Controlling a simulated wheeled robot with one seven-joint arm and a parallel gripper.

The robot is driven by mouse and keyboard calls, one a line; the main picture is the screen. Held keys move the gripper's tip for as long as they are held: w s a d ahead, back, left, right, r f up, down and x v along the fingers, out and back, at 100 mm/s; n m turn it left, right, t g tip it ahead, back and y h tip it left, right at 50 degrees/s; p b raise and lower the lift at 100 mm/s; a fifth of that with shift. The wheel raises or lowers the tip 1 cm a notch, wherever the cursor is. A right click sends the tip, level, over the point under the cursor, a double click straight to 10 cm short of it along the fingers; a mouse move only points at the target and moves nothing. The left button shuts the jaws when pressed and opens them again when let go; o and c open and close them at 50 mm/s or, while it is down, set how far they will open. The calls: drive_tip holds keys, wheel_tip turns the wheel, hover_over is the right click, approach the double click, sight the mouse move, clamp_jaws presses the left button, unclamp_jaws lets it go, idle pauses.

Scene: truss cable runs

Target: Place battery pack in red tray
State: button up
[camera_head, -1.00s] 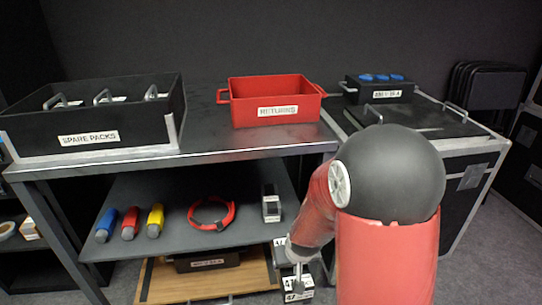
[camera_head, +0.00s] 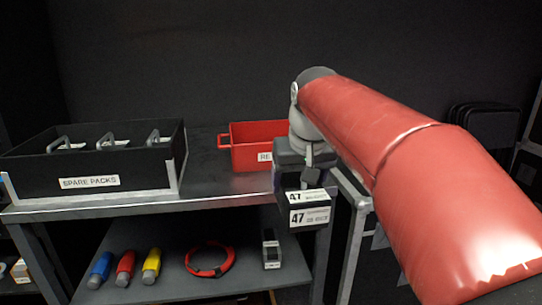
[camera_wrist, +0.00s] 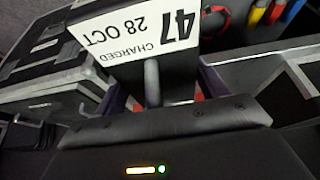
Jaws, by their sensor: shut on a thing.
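My gripper (camera_head: 303,178) is shut on a dark battery pack (camera_head: 310,206) with white labels reading 47. The pack hangs from the gripper in front of the table's front edge, at about tabletop height. In the wrist view the pack's label (camera_wrist: 135,28) reads 47, charged 28 Oct, and a grey handle shows below it. The red tray (camera_head: 240,155), labelled RETURNS, stands on the tabletop behind and to the left of my gripper. My gripper and arm hide its right part, and I cannot see its inside floor.
A black SPARE PACKS box (camera_head: 140,166) with several handled packs stands at the left of the tabletop (camera_head: 213,178). The lower shelf (camera_head: 190,284) holds coloured cylinders (camera_head: 125,266), a red cable ring (camera_head: 210,260) and a small box (camera_head: 271,249). Bare tabletop lies between box and tray.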

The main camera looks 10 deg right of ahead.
wheel_tip(320, 180, up, 19)
drive_tip(key=w, duration=0.1)
idle(0.5)
